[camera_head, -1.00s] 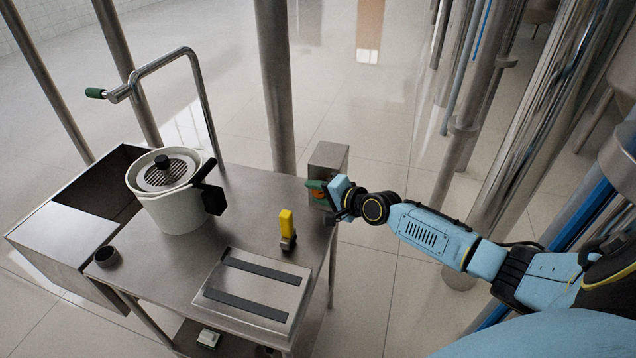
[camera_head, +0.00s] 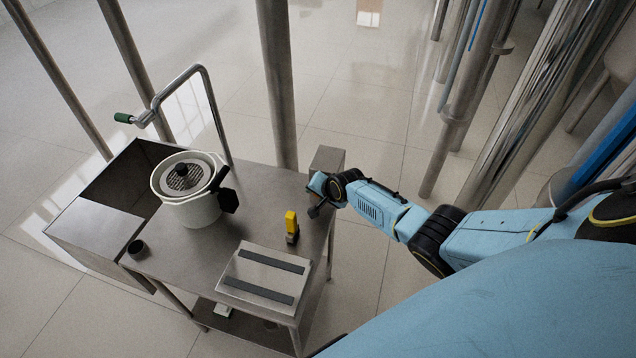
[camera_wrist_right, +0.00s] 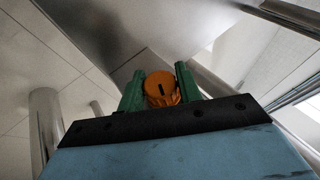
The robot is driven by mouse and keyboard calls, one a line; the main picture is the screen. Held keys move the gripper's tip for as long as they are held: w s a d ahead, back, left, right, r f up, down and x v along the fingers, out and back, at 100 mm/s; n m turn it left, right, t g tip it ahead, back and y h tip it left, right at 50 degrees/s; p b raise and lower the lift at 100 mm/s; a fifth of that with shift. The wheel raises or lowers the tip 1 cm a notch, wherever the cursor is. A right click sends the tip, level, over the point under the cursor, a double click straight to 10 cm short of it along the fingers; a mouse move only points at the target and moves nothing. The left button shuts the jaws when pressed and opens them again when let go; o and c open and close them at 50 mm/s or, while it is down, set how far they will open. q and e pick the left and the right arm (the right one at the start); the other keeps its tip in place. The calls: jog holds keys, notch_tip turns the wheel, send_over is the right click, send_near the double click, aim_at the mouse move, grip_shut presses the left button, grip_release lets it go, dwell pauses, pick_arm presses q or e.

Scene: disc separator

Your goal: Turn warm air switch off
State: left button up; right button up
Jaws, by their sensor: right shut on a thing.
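The warm air switch is an orange round knob with a dark slot (camera_wrist_right: 160,86), seen in the right wrist view. The green fingers of my right gripper (camera_wrist_right: 160,92) stand on both sides of the knob and are shut on it. In the head view my right gripper (camera_head: 318,190) is at the metal box (camera_head: 327,158) at the right back corner of the steel table. The gripper hides the knob there. My left gripper is in neither view.
On the steel table (camera_head: 190,250) stand a white pot-like vessel (camera_head: 197,210), a yellow-topped small part (camera_head: 291,224), a plate with two dark strips (camera_head: 262,273) and a black cup (camera_head: 138,249). A bent pipe with a green grip (camera_head: 124,117) rises behind. Steel columns stand at the back.

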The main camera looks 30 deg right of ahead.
jog(key=shift+w+a+r+g+h+p, duration=0.1)
jog(key=shift+g+h+p, duration=0.35)
jog(key=shift+g, duration=0.25)
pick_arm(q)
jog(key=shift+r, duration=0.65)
pick_arm(e)
jog(key=shift+n+g+h, duration=0.4)
jog(key=shift+g+h, duration=0.35)
jog(key=shift+g, duration=0.15)
jog(key=o, duration=1)
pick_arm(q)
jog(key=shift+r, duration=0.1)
